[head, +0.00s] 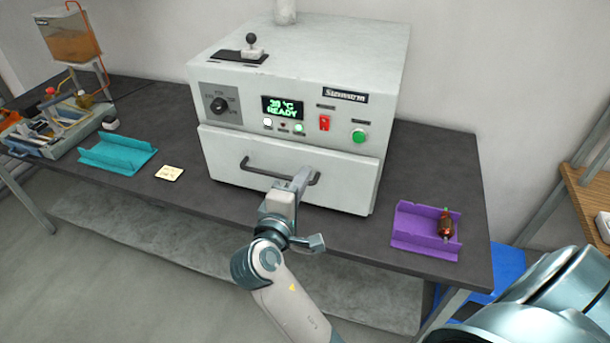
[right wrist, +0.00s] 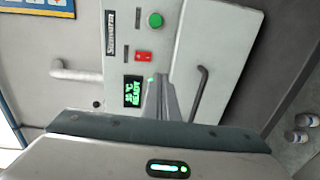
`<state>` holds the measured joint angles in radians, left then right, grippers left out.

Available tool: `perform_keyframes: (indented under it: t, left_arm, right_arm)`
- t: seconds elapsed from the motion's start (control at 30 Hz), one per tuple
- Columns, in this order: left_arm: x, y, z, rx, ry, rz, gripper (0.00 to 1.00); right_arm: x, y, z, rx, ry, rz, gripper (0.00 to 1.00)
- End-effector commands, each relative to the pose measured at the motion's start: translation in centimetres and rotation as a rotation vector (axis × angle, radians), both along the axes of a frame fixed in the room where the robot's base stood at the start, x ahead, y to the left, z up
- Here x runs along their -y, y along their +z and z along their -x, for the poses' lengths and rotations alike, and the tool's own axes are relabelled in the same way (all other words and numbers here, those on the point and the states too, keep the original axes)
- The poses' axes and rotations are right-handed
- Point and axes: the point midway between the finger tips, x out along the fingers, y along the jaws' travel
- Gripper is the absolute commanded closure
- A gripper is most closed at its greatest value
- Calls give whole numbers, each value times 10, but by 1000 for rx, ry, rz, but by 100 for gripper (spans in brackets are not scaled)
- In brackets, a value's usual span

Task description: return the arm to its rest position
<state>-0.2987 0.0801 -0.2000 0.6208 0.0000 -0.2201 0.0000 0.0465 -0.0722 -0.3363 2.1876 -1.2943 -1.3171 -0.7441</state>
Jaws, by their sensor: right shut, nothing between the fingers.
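My right gripper (head: 302,178) is shut and empty, in front of the oven's front door in the head view. Its fingers overlap the right part of the dark door handle (head: 262,173) in the picture; I cannot tell whether they touch it. In the right wrist view the shut fingers (right wrist: 162,98) point at the oven front, with the handle (right wrist: 198,92) beside them. The white oven (head: 350,60) has its door closed and its display reads 30 °C READY. My left gripper is not in view.
A purple tray (head: 415,240) holding a copper-wound armature (head: 446,226) sits at the table's right. A teal tray (head: 118,152), a yellow note (head: 169,173) and a bench fixture (head: 50,128) lie to the left. A tank (head: 68,38) stands at the back left. A blue box (head: 505,275) is below the table.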

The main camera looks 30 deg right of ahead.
Motion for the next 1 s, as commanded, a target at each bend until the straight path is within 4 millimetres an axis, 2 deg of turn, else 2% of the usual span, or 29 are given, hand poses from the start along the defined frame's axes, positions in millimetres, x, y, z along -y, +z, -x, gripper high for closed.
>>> perform_keyframes:
  t: [0.47,0.63,0.77,0.87,0.97,1.0]
  left_arm:
    - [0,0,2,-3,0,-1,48]
    - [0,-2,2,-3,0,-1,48]
    - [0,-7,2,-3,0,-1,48]
    - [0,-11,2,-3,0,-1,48]
    - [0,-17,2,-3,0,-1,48]
    - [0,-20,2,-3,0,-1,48]
  right_arm:
    - [0,0,0,-1,0,1,100]
    - [-4,-14,-6,-18,20,-2,100]
    - [-12,-48,-19,-55,69,-16,100]
    - [-23,-91,-32,-102,124,-38,100]
    - [-36,-146,-42,-159,188,-78,100]
    - [-41,-171,-44,-184,214,-99,100]
